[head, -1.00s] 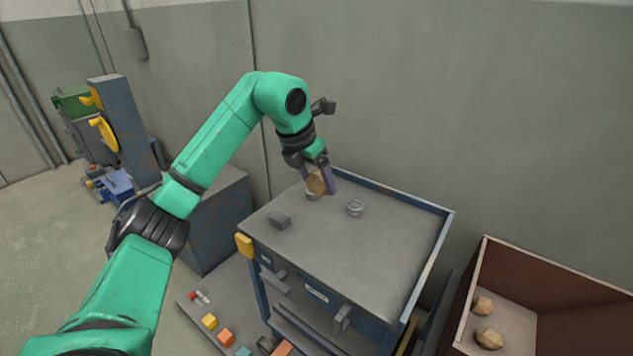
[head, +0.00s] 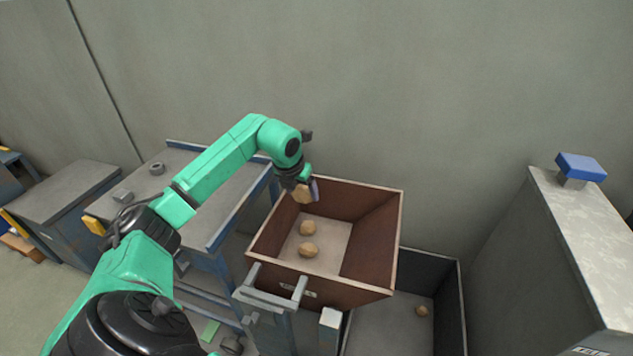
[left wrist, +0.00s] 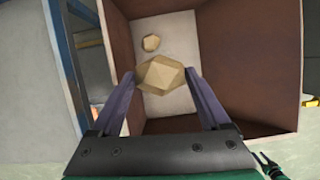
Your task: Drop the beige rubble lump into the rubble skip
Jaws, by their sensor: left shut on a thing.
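My left gripper (head: 308,189) is shut on a beige rubble lump (head: 301,194), a faceted stone. In the left wrist view the lump (left wrist: 159,74) sits between the two fingertips (left wrist: 159,76). The gripper is over the far left part of the brown open skip (head: 374,240), with the lump held above its floor. One floor lump (left wrist: 151,43) shows in the left wrist view. My right gripper is not seen in the head view.
A grey-topped workbench (head: 222,190) with a raised blue edge stands left of the skip. A dark open bin (head: 389,325) holding a small lump (head: 422,310) is at the lower right. A tall grey cabinet (head: 560,260) with a blue-topped object (head: 581,167) stands farther right.

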